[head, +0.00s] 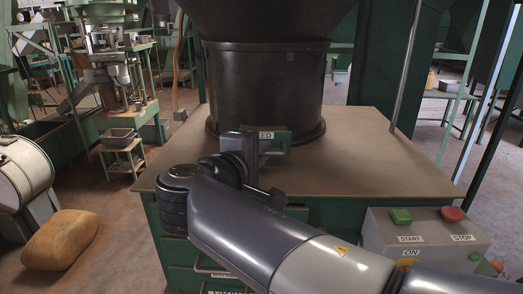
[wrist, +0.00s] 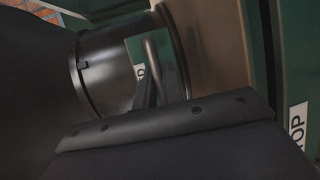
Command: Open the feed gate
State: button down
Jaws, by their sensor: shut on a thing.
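The feed gate is a green plate (head: 280,141) at the foot of the dark round hopper (head: 262,85). Its white label shows only the letters "ED" in the head view; my gripper covers the rest. In the wrist view the green plate (wrist: 136,48) stands against the hopper's curved wall, with a curved metal handle (wrist: 152,62) in front of it. My gripper (head: 252,146) is at the plate's left part, shut on the handle. My own wrist hides most of the fingers, and the exact grip is hard to see.
The hopper stands on a brown-topped green cabinet (head: 365,165). A grey control box (head: 425,240) with START, STOP and ON labels is at the front right. A thin post (head: 407,65) rises from the top's right side. A tan sack (head: 60,240) lies on the floor at left.

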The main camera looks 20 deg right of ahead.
jog(key=shift+s+a, duration=0.1)
jog(key=shift+s, duration=0.1)
jog(key=c, duration=1.5)
grip_release()
jog(key=shift+w, duration=0.1)
jog(key=shift+c, duration=0.2)
jog(key=v, duration=1)
jog(key=shift+s+a+b, duration=0.25)
jog(key=shift+s+b, duration=0.05)
jog(key=shift+b, duration=0.15)
jog(key=shift+p+x, duration=0.55)
jog(key=shift+x, duration=4.95)
